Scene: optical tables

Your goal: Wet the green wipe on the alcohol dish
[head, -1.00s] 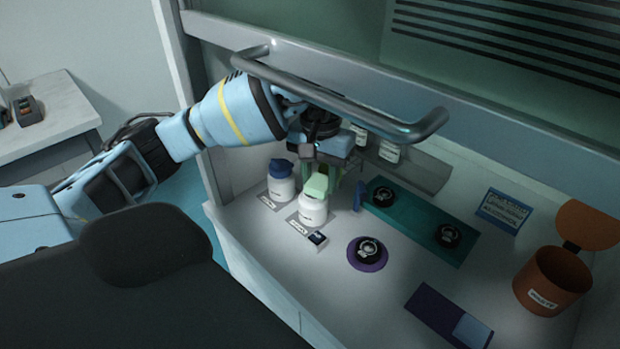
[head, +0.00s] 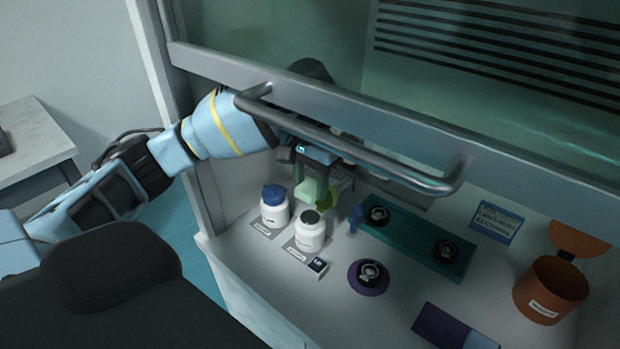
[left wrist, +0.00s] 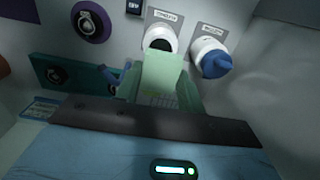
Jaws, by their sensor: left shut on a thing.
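My left gripper (head: 318,178) is shut on the green wipe (head: 308,190), a pale green block. It holds the wipe above and slightly behind a white bottle (head: 311,234) with a dark round top, apparently the alcohol dish; its label is too small to read. The dark top is uncovered in the head view. In the left wrist view the wipe (left wrist: 164,72) fills the space between the fingers and overlaps the lower part of that bottle's top (left wrist: 160,40). A second white bottle (head: 275,210) with a blue cap stands to its left. My right gripper is out of view.
The hood's sash with its grey bar handle (head: 380,160) hangs over my left arm. A teal mat (head: 412,240) with two black round mounts, a purple disc (head: 354,284) with another mount, a small blue upright item (head: 355,218) and an orange bin (head: 550,290) stand to the right.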

